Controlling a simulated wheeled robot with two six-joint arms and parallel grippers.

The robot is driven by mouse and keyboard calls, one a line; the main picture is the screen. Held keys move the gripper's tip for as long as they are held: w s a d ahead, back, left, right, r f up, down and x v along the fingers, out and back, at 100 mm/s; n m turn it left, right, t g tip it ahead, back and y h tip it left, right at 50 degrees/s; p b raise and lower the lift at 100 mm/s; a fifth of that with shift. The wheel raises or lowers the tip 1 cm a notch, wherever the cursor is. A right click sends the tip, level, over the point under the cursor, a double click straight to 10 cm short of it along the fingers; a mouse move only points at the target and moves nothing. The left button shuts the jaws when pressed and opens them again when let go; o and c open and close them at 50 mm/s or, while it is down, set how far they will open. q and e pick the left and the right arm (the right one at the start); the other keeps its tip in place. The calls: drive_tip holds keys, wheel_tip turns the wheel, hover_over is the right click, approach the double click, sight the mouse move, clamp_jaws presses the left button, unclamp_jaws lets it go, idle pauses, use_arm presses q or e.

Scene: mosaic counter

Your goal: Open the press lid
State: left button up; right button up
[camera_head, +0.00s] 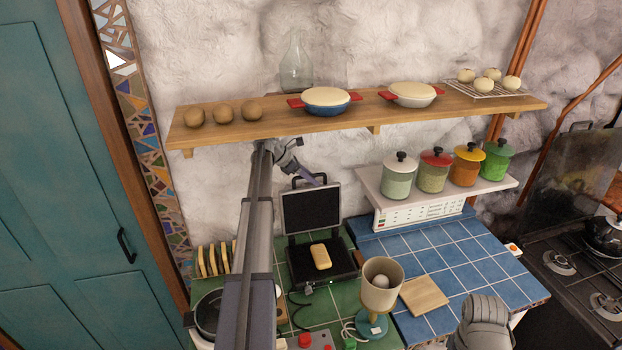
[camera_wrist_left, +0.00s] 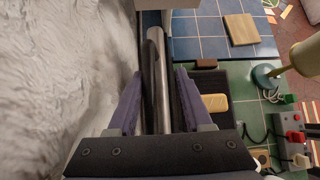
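The black press (camera_head: 318,262) stands on green tiles with its lid (camera_head: 311,209) raised about upright. A pale bread-like piece (camera_head: 321,256) lies on its lower plate; it also shows in the left wrist view (camera_wrist_left: 215,103). My left gripper (camera_head: 313,178) is behind and above the lid, by the dark handle (camera_head: 297,180) at its top edge. In the left wrist view, my purple fingers (camera_wrist_left: 156,100) are spread apart, with a shiny grey bar (camera_wrist_left: 157,65), apparently the handle, between them. No clear finger contact shows.
A wooden shelf (camera_head: 250,122) with pots and round buns hangs above. A beige cup-shaped container on a stand (camera_head: 380,287) is right of the press. A wooden board (camera_head: 424,295) lies on blue tiles. Bread slices (camera_head: 214,260) stand at left.

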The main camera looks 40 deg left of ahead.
use_arm(q)
drive_tip(key=shift+r, duration=0.1)
drive_tip(key=p+v, duration=0.5)
drive_tip(key=v, duration=0.2)
drive_tip(key=shift+s+a+r+p, duration=0.2)
drive_tip(key=shift+a+r+p, duration=0.05)
drive_tip(key=shift+p, duration=0.05)
drive_tip(key=shift+f, duration=0.1)
